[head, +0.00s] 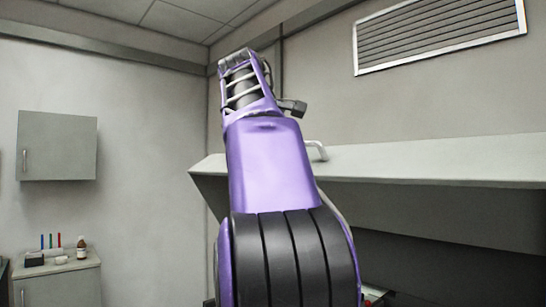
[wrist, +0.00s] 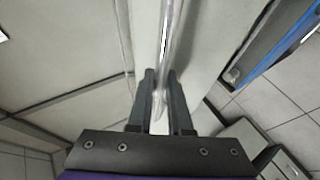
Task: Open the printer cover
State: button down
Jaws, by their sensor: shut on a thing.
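The printer cover (head: 430,160) is a wide light-grey panel at the right in the head view. It stands high, with a dark space under it. Its curved metal handle (head: 318,149) shows just right of my purple arm, which hides part of it. In the wrist view, the handle bar (wrist: 172,35) runs down between the two dark fingers of my gripper (wrist: 160,84), which is shut on it. The pale cover surface (wrist: 205,40) lies behind the bar. In the head view, my arm hides the fingers.
A grey wall cabinet (head: 57,146) hangs at the left. Below it a low cabinet (head: 62,285) carries pens, a bottle and small items. A vent (head: 440,35) is on the right wall. The wrist view shows tiled floor (wrist: 275,105) at right and a blue-edged panel (wrist: 275,40).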

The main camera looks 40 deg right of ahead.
jog(key=shift+d+r, duration=0.1)
dwell(0.3)
jog(key=c, duration=0.8)
grip_release()
jog(key=shift+c, duration=0.2)
jog(key=v, duration=1.2)
